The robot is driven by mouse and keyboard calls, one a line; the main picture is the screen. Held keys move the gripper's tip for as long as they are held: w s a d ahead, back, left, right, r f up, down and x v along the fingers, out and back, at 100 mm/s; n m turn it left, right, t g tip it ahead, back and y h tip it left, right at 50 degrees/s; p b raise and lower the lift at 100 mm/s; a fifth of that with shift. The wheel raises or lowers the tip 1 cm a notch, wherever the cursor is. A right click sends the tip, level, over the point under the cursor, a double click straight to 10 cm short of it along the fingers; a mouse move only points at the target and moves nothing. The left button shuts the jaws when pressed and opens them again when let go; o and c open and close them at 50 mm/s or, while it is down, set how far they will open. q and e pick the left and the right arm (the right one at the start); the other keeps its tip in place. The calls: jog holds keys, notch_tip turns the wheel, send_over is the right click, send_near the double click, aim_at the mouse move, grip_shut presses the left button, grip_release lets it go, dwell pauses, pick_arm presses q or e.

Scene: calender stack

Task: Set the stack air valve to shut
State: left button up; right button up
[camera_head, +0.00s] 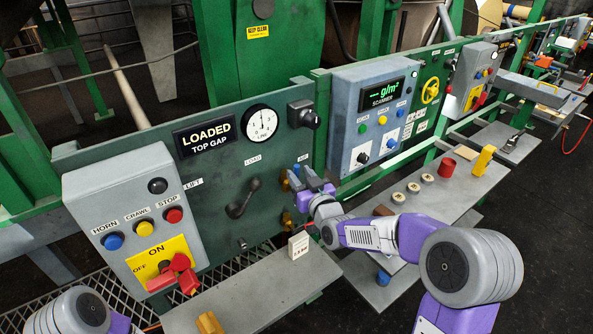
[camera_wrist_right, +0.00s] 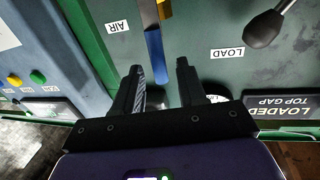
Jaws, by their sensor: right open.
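The stack air valve shows in the right wrist view as a blue lever (camera_wrist_right: 155,58) on a brass body (camera_wrist_right: 163,10), beside the AIR label (camera_wrist_right: 117,28). That view is upside down against the panel, so the lever points up the panel. My right gripper (camera_wrist_right: 160,70) is open. The lever's free end lies between its two fingertips in the picture; I cannot tell whether they touch it. In the head view my right gripper (camera_head: 304,180) is at the green panel's right part and partly hides the valve. My left gripper is out of view.
The LOAD lever (camera_head: 243,198) and a round gauge (camera_head: 260,123) are left of the valve. A black knob (camera_head: 304,114) sits above it. The grey scanner box (camera_head: 349,90) stands to its right.

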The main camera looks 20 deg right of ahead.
jog(key=shift+w+a, duration=0.2)
jog(key=shift+w, duration=1.2)
jog(key=shift+c, duration=0.3)
grip_shut()
